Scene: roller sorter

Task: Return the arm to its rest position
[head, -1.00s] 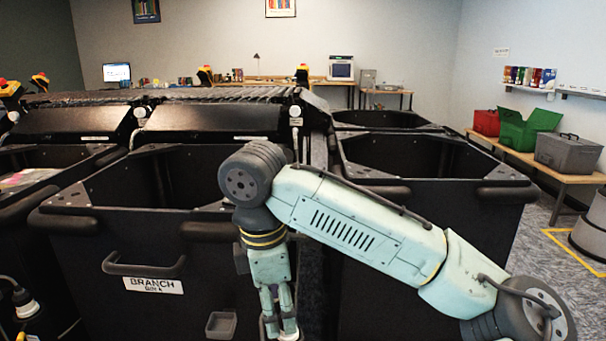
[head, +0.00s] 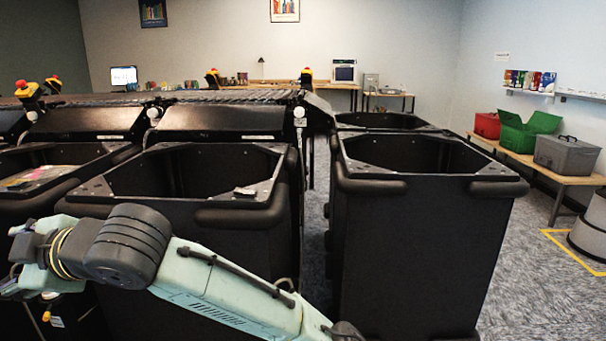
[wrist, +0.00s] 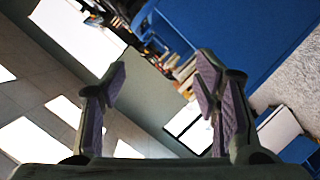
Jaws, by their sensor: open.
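My arm (head: 225,285) reaches across the bottom of the head view from the lower right to the left, low in front of the black bins. Its wrist end is at the left edge, where my fingers cannot be made out clearly. In the wrist view my gripper (wrist: 160,78) is open, with two purple-padded fingers spread apart and nothing between them. The wrist camera sees the room tilted, with bright panels and a large blue surface (wrist: 235,40) beyond the fingers.
A black bin (head: 235,217) stands just behind my arm, with a small grey object (head: 245,191) on its rim. Another black bin (head: 420,240) stands to the right. A table (head: 540,165) holds a green crate (head: 527,132) and a grey box (head: 567,154).

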